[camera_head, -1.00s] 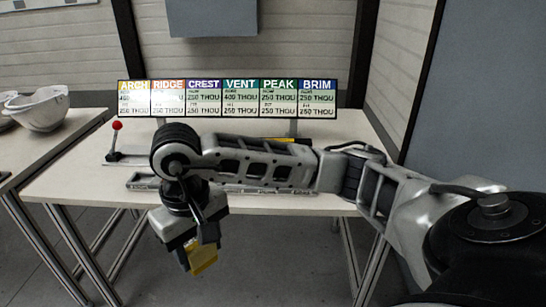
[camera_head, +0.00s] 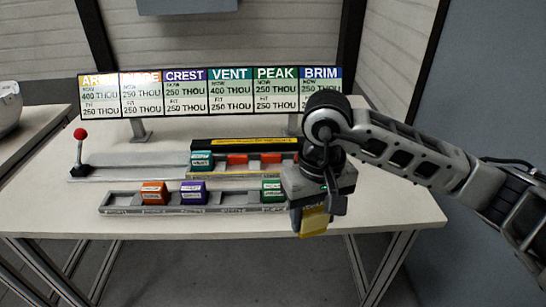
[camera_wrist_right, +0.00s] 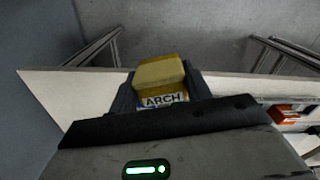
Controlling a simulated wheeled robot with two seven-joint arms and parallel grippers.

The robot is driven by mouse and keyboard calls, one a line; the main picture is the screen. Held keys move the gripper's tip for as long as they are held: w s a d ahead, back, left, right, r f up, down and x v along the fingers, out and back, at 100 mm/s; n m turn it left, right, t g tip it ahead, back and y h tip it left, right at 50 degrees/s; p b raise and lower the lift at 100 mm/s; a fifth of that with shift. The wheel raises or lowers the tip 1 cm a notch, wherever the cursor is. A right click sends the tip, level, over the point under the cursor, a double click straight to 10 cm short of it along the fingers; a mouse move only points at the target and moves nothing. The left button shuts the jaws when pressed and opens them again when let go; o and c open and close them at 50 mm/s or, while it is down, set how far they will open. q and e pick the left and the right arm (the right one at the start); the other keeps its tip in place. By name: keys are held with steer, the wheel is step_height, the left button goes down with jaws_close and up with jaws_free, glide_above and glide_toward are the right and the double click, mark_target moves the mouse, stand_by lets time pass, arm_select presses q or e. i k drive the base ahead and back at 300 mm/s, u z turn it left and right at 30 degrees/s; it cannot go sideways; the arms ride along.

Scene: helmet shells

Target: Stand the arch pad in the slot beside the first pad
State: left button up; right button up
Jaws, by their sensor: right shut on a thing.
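A teal pad (camera_head: 202,161) stands at the left end of the rear fixture (camera_head: 235,175). The fixture's right end is hidden behind my gripper. My left gripper is out of view.
A front rack (camera_head: 122,209) holds an orange pad (camera_head: 154,193), a purple pad (camera_head: 193,192) and a green pad (camera_head: 272,190), with empty places between. A red-knobbed lever (camera_head: 80,135) stands at left. A sign board (camera_head: 208,93) stands behind. The table's front left (camera_head: 60,215) is clear.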

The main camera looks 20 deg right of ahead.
mark_target(238, 169)
steer(key=u, duration=0.05)
steer(key=i, duration=0.9)
steer(key=u, duration=0.5)
